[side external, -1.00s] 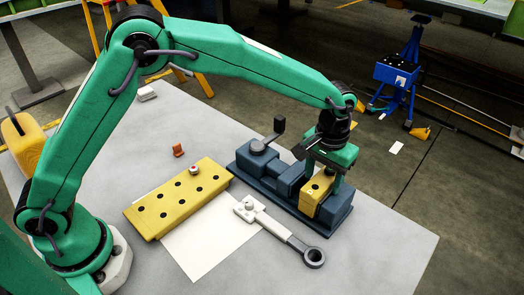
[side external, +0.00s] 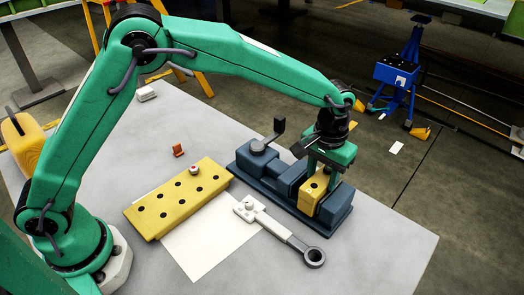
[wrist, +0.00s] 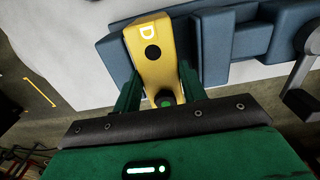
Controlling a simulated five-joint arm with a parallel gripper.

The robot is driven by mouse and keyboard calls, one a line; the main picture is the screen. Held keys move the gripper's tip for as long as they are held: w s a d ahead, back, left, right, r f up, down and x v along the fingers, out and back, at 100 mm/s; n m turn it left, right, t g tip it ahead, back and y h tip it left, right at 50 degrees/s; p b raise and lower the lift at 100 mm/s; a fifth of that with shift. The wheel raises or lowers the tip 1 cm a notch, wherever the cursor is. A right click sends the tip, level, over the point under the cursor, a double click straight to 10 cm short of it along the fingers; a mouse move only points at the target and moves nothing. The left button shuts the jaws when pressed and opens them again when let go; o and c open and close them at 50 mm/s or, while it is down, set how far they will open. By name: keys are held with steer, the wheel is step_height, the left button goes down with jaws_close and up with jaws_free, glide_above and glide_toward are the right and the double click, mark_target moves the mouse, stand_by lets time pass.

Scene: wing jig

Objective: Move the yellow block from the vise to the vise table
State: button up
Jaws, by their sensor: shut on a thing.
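The yellow block (side external: 313,191) sits between the jaws of the blue vise (side external: 287,181) on the grey table. My gripper (side external: 327,172) is above it, pointing down, with its fingers around the block's upper part. In the wrist view the yellow block (wrist: 155,60) lies between the two green fingers of my gripper (wrist: 158,90), which are shut on it. The block has a dark hole and a white letter D on its top. Its lower part is hidden in the vise (wrist: 215,45).
A yellow plate with holes (side external: 180,198) lies left of the vise, beside a white sheet (side external: 212,245). A grey ring-ended tool (side external: 290,238) lies in front of the vise. The vise handle (side external: 272,135) stands up at its left end. The table's right front (side external: 385,245) is clear.

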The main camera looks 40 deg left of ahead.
mark_target(318, 179)
steer(key=shift+a+r, duration=0.2)
steer(key=shift+a, duration=0.15)
steer(key=shift+r, duration=0.2)
steer(key=shift+r, duration=2.9)
steer(key=shift+s+d+r+m, duration=0.1)
steer(key=shift+s+m, duration=0.2)
steer(key=shift+s, duration=0.15)
steer(key=s+a+m, duration=0.2)
steer(key=s+m, duration=0.6)
steer(key=s, duration=0.4)
steer(key=s+a+f+m, duration=0.1)
steer(key=s+a+m, duration=0.2)
steer(key=s+m, duration=0.6)
steer(key=s, duration=0.3)
steer(key=shift+a+f, duration=0.2)
steer(key=shift+a, duration=0.1)
steer(key=shift+f, duration=0.1)
